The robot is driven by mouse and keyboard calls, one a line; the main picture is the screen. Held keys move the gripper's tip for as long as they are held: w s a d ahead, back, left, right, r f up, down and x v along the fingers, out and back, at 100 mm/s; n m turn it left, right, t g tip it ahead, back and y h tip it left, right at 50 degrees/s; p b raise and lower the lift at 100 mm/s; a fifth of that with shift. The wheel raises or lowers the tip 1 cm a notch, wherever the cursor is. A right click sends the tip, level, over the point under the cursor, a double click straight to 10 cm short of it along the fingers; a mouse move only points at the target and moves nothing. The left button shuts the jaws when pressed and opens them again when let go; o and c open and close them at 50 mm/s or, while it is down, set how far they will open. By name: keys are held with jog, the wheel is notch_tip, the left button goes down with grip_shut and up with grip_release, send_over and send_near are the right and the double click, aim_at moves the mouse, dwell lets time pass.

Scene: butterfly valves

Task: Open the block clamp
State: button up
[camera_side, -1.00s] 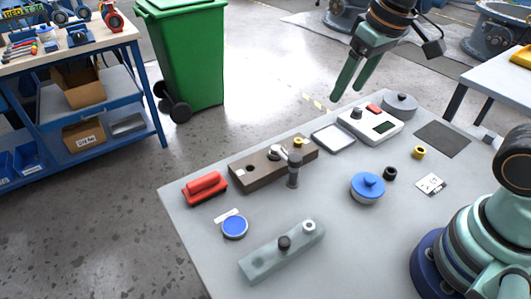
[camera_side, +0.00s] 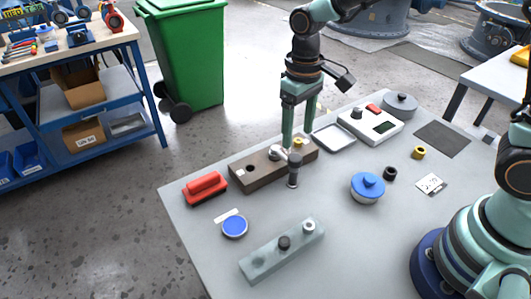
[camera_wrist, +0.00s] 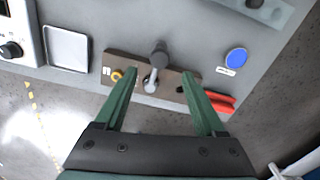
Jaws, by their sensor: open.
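The block clamp is a brown block (camera_side: 250,178) on the grey table. It carries a silver pivot with a lever, a yellow-ringed fitting (camera_side: 299,141) and a dark hole. The lever's dark grey grip (camera_side: 293,172) stands on the near side of the block. In the wrist view the silver lever (camera_wrist: 150,82) and its dark grip (camera_wrist: 159,52) lie across the brown block (camera_wrist: 172,84). My gripper (camera_side: 297,136) is open above the far side of the block. In the wrist view its green fingers (camera_wrist: 158,72) appear either side of the lever, apart from it.
A red-handled tool (camera_side: 204,187) lies left of the block, and a white tray (camera_side: 333,138) lies to its right. A blue disc (camera_side: 235,226), a blue-lidded pot (camera_side: 368,187) and a grey-green block (camera_side: 270,258) stand nearer. Bare table lies between them.

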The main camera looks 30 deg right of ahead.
aim_at(295, 157)
notch_tip(295, 157, down, 7)
jog(key=shift+r, duration=0.1)
dwell(0.3)
grip_shut()
jog(key=shift+r, duration=0.1)
dwell(1.2)
